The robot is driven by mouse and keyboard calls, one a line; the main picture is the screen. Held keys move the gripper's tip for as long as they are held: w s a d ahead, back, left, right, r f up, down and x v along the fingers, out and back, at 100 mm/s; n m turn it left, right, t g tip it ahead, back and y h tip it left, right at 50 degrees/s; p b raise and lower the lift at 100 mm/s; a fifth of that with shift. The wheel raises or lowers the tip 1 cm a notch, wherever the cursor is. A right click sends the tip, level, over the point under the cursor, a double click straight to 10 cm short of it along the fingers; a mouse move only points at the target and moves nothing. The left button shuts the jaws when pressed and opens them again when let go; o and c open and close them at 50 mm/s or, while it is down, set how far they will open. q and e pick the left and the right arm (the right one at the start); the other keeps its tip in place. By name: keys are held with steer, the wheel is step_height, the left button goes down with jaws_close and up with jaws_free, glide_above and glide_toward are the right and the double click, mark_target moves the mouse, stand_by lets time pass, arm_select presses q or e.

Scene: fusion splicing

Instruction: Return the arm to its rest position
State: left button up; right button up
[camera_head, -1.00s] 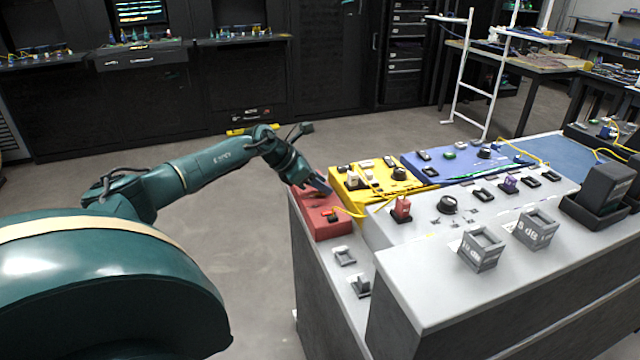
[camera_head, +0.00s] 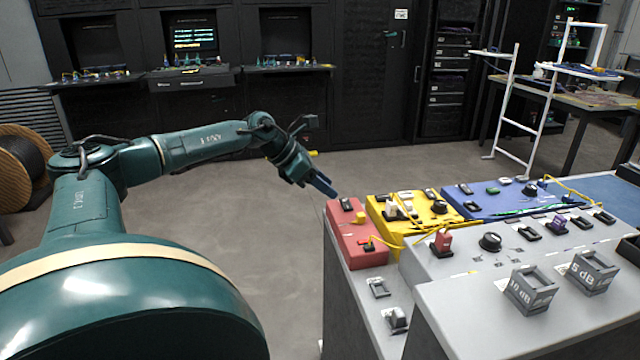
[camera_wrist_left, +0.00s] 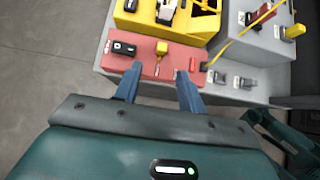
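My left arm reaches in from the left in the head view. Its gripper (camera_head: 324,187) is in the air just left of and above the red block (camera_head: 358,250) at the bench's near left end. In the left wrist view the two blue fingers (camera_wrist_left: 160,88) are spread apart with nothing between them. Beyond them the red block (camera_wrist_left: 135,62) carries a black switch, a yellow plug (camera_wrist_left: 162,47) and a red piece (camera_wrist_left: 193,64). The fingers appear apart from the block. My right gripper is in neither view.
A yellow block (camera_head: 412,226) and a blue block (camera_head: 490,202) stand behind the red one. The grey panel (camera_head: 468,262) carries a knob, connectors and two attenuator boxes, one being the 10 dB box (camera_head: 531,290). Open floor (camera_head: 240,215) lies left of the bench.

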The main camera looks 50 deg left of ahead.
arm_select(q)
steer(key=shift+s+a+r, duration=0.2)
steer(key=shift+s+r, duration=0.2)
steer(key=shift+r, duration=0.1)
stand_by(0.3)
